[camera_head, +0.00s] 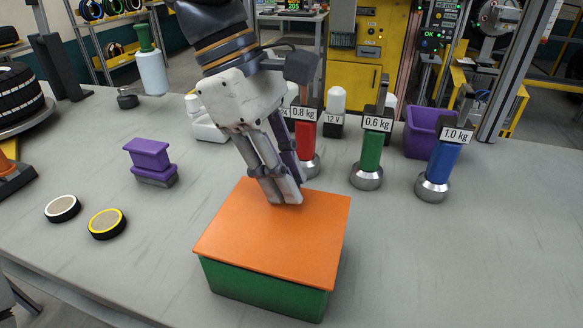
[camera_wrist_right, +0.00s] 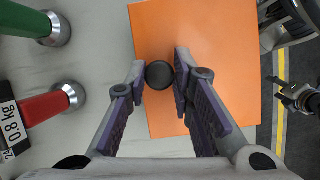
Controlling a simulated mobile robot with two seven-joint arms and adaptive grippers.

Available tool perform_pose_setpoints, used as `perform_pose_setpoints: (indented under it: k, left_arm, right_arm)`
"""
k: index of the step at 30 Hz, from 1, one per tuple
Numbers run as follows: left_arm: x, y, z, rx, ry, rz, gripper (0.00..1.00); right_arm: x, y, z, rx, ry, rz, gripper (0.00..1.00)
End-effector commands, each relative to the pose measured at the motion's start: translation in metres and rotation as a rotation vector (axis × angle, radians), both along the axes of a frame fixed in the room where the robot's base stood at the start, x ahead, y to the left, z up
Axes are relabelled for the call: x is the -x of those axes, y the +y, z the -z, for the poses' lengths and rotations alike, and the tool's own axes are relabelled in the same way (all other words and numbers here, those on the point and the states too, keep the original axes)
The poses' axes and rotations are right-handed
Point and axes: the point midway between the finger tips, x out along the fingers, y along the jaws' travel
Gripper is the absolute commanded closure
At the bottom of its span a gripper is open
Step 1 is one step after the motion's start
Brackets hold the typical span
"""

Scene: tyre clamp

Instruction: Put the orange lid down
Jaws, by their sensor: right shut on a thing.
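The orange lid (camera_head: 275,236) is a flat square plate, level over the top of the green box (camera_head: 262,290), with its edges lined up with the box. No clear gap shows between them. The knob is hidden behind the fingers in the head view. The box's inside is hidden under the lid. My left gripper is not in view.
Behind the box stand the red 0.8 kg (camera_head: 305,130), green 0.6 kg (camera_head: 372,152) and blue 1.0 kg (camera_head: 441,165) weights, and a purple bin (camera_head: 420,140). A purple block (camera_head: 150,160) and two round discs lie left. The table (camera_head: 440,260) is clear at right.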

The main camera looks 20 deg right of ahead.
Motion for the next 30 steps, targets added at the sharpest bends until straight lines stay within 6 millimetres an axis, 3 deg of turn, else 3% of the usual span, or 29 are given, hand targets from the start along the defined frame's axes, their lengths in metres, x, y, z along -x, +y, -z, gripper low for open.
perform_pose_setpoints:
  k: [16, 17, 19, 30]
  left_arm:
    - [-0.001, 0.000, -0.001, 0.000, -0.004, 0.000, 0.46]
    - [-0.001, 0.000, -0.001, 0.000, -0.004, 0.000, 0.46]
    - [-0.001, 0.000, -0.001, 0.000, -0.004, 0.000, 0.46]
    - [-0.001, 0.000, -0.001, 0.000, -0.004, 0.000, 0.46]
  right_arm:
    - [0.001, 0.000, 0.010, -0.001, -0.002, 0.000, 1.00]
    - [0.001, 0.000, 0.010, -0.001, -0.002, 0.000, 0.76]
    - [0.001, 0.000, 0.010, -0.001, -0.002, 0.000, 0.60]
    - [0.000, 0.000, 0.005, -0.002, -0.004, 0.001, 0.58]
